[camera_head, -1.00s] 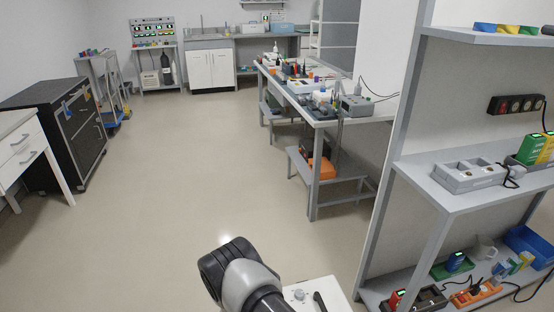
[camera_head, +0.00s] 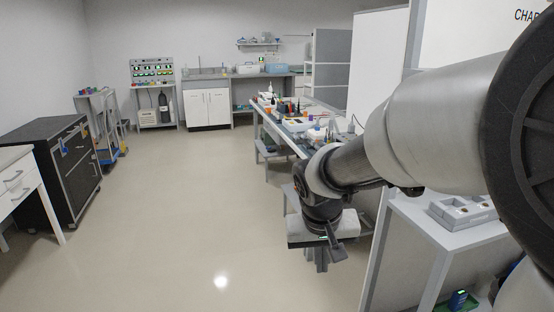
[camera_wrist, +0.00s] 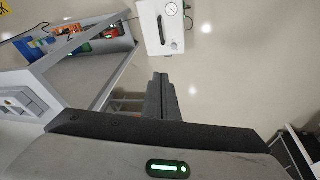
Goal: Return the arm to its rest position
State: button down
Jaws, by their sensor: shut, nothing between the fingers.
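My arm reaches in from the right edge of the head view, raised and bent, across the front of the right-hand shelf unit. My gripper (camera_head: 319,258) hangs below its pale hand and points down, over the floor near the bench. Its dark fingers also show in the wrist view (camera_wrist: 161,98), close together, shut and empty. Nothing touches the fingers in either view.
A long bench (camera_head: 290,128) with small equipment stands behind my arm. The right-hand shelf unit (camera_head: 437,232) is close to my arm. The wrist view shows a white box with a gauge (camera_wrist: 153,32). A black cabinet (camera_head: 70,185) stands left; the middle floor is clear.

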jog(key=s+d+r+t+y, duration=0.15)
jog(key=s+r, duration=0.25)
jog(key=s, duration=0.5)
jog(key=s+d+r+t, duration=0.1)
jog(key=s+d+r, duration=0.2)
jog(key=s+r, duration=0.35)
notch_tip(320, 180, up, 22)
jog(key=s+p, duration=0.1)
jog(key=p, duration=2.2)
jog(key=shift+s+f, duration=0.25)
jog(key=shift+d, duration=0.1)
